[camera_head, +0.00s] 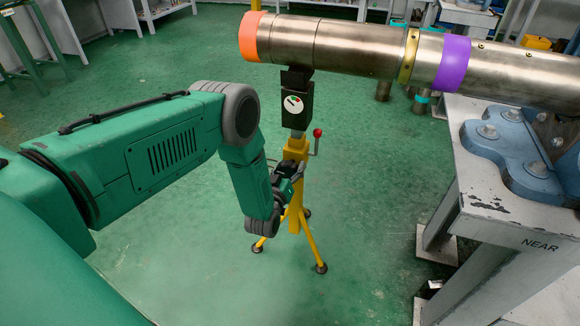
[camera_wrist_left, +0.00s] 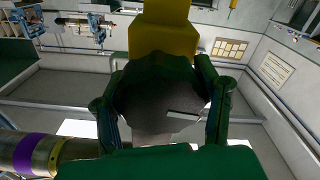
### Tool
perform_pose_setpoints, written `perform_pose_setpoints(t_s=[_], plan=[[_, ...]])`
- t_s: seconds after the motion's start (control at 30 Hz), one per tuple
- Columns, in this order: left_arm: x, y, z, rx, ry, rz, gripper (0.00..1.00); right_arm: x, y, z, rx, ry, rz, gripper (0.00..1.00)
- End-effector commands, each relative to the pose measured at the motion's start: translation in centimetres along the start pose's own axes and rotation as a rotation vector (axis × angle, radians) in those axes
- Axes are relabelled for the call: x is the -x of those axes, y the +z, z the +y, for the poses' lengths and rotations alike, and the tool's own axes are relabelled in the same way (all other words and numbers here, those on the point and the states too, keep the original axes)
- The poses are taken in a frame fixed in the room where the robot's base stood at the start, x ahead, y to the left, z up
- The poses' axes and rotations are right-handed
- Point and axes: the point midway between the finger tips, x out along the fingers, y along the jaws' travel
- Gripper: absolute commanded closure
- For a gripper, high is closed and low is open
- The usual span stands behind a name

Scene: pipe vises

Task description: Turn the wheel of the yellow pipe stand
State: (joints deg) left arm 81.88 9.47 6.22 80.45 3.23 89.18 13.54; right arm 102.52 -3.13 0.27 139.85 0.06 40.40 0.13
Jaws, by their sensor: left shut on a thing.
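The yellow pipe stand (camera_head: 297,218) stands on the green floor on splayed legs, with a black head and a round dial on top under the pipe. A lever with a red ball knob (camera_head: 317,133) sticks up at its right side. My left gripper (camera_head: 286,180) is at the stand's post, below the black head. In the left wrist view, its two green fingers are on either side of a dark round wheel (camera_wrist_left: 160,90), shut on it, with the yellow post (camera_wrist_left: 160,28) behind. In the head view the wheel is mostly hidden by the gripper. My right gripper is not in view.
A large steel pipe (camera_head: 350,47) with orange, yellow and purple bands lies across the top, over the stand. A grey bench (camera_head: 490,222) marked NEAR, with a blue vise (camera_head: 505,150), is at the right. Floor left of the stand's legs is clear.

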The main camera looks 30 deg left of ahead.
Motion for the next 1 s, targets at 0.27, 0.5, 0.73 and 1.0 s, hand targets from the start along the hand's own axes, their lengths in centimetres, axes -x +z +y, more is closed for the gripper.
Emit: perform_pose_setpoints(t_s=[0.27,0.5,0.73,1.0], plan=[[0.54,0.86,0.01,-0.203,0.003,-0.023,0.72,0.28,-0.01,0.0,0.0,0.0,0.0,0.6],[0.54,0.87,-0.07,-0.309,0.003,-0.023,0.72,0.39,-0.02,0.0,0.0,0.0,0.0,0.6],[0.54,0.86,-0.17,-0.351,0.002,-0.023,0.72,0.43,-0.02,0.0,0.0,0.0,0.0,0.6],[0.54,0.86,-0.2,-0.355,0.001,-0.023,0.72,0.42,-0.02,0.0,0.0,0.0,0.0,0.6]])
